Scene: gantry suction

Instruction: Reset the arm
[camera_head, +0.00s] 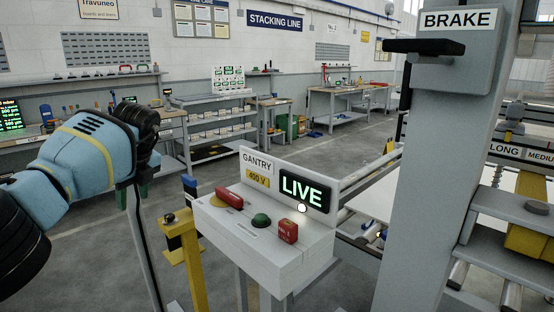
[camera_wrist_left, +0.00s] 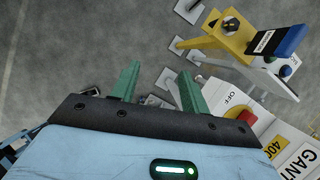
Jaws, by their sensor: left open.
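My left arm comes in from the left in the head view, pale blue with a dark wrist. Its gripper (camera_head: 133,192) hangs in the air left of the grey control box (camera_head: 262,262), with its green fingers pointing down. The box carries a red handle (camera_head: 229,198), a green button (camera_head: 261,220), a red block (camera_head: 288,231) and a lit LIVE display (camera_head: 305,191). My right gripper is not seen.
A yellow post (camera_head: 187,262) with a blue-tipped top stands between the gripper and the box; it also shows in the left wrist view (camera_wrist_left: 228,45). A grey column (camera_head: 430,180) with a BRAKE sign and black lever (camera_head: 424,47) rises at right. Workbenches line the back wall.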

